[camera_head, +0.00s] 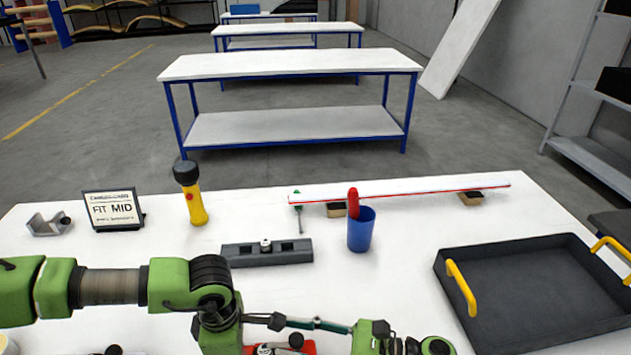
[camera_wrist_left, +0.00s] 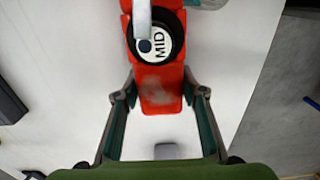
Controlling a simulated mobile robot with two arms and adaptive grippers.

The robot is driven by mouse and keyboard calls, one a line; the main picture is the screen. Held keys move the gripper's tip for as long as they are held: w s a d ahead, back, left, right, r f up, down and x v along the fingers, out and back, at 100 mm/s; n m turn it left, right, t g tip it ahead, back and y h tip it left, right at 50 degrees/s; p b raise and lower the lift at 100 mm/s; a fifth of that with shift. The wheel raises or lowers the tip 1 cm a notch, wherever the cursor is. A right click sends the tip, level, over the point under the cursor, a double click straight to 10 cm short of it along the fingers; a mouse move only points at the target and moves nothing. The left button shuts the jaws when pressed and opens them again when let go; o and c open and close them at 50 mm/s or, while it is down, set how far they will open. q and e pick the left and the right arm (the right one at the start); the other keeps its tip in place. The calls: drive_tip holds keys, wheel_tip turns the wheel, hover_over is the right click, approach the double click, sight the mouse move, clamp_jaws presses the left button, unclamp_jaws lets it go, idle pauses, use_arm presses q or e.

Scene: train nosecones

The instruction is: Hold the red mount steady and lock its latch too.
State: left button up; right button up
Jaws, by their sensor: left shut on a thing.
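The red mount (camera_wrist_left: 160,90) lies on the white table at its front edge and bears a black round part with a white disc marked MID (camera_wrist_left: 143,45). A light grey lever (camera_wrist_left: 142,15), which looks like the latch, lies over the disc; whether it is locked I cannot tell. In the head view only part of the mount (camera_head: 306,347) shows, low in the picture. My left gripper (camera_wrist_left: 160,97) is shut on the mount's near end, one finger on each side. My right gripper (camera_head: 276,321) appears above the mount in the head view; its opening cannot be made out.
A dark grey block (camera_head: 266,255) lies behind the mount. Further back stand a yellow flashlight (camera_head: 195,205), a FIT MID sign (camera_head: 113,209), a blue cup (camera_head: 361,232) and a long white strip (camera_head: 400,188). A black tray (camera_head: 540,300) fills the right side.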

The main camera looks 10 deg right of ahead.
drive_tip(key=m+t+h, duration=0.2)
drive_tip(key=t, duration=0.1)
drive_tip(key=m+t+h, duration=0.2)
drive_tip(key=m+t, duration=0.1)
drive_tip(key=t, duration=0.1)
drive_tip(key=shift+s+m, duration=0.1)
drive_tip(key=shift+m, duration=0.2)
drive_tip(key=v, duration=1.2)
drive_tip(key=w+r+n+t+h, duration=0.2)
drive_tip(key=w+r+n, duration=0.2)
drive_tip(key=w+n, duration=0.35)
drive_tip(key=w+r+n+t+h, duration=0.2)
drive_tip(key=w+r+n+t, duration=0.15)
drive_tip(key=w+n, duration=0.45)
drive_tip(key=a+r+n+y, duration=0.2)
drive_tip(key=r+n+y, duration=0.3)
drive_tip(key=r+n, duration=0.5)
drive_tip(key=s+a+r+n+y, duration=0.1)
drive_tip(key=a+r+n+y, duration=0.1)
drive_tip(key=r+n+y, duration=0.4)
drive_tip(key=shift+s+r+n, duration=0.3)
drive_tip(key=shift+r+n, duration=1.75)
drive_tip(key=shift+r, duration=1.8)
drive_tip(key=shift+a, duration=0.15)
drive_tip(key=shift+w, duration=0.1)
